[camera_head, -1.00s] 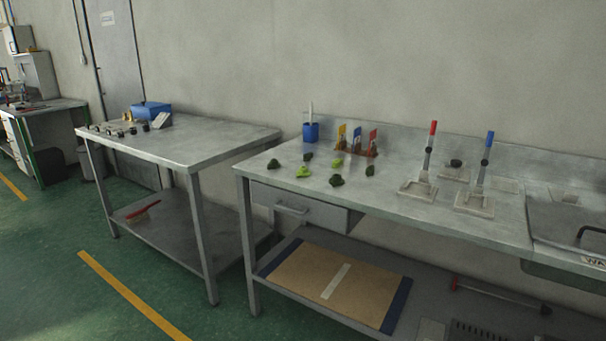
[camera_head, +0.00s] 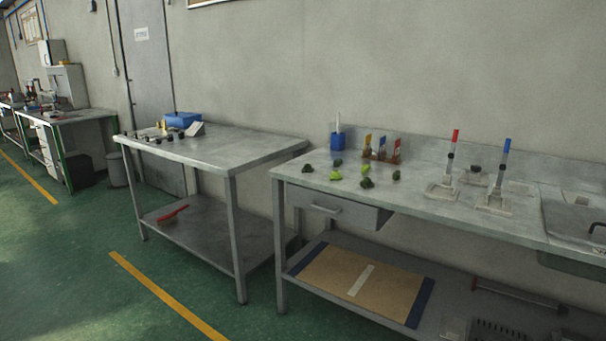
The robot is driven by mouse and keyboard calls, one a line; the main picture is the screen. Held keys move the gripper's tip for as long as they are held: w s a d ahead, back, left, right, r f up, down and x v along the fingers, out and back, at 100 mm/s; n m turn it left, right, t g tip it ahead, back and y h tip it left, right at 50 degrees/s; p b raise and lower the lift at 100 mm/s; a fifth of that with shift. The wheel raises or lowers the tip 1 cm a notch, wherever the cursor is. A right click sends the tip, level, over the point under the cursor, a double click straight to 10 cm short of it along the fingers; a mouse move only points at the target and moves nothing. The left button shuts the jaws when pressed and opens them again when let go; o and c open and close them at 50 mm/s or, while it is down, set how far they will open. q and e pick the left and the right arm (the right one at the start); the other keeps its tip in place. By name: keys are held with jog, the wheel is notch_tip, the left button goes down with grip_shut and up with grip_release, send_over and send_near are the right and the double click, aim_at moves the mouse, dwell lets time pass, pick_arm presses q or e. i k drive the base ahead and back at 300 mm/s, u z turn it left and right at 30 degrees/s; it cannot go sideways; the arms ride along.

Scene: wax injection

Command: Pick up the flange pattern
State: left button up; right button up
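Several small wax pieces, most dark green and some bright green, lie on the right-hand metal table (camera_head: 425,210). A bright green piece (camera_head: 335,175) lies toward the front and another bright green piece (camera_head: 365,160) farther back. Dark green pieces lie at the front left (camera_head: 307,168), at the back (camera_head: 338,162), at the front (camera_head: 367,183) and at the right (camera_head: 396,175). At this distance I cannot tell which one is the flange pattern. Neither of my grippers is in view.
Behind the pieces stand a blue cup (camera_head: 338,140) and a rack with coloured tools (camera_head: 382,150). Two upright handled fixtures, red-tipped (camera_head: 450,165) and blue-tipped (camera_head: 500,175), stand to the right. Another metal table (camera_head: 215,150) stands left. Green floor in front is clear.

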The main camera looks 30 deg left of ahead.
aim_at(335, 175)
jog(key=u, duration=0.85)
jog(key=i, duration=1)
jog(key=u, duration=0.55)
jog(key=i, duration=1.4)
jog(key=z, duration=0.4)
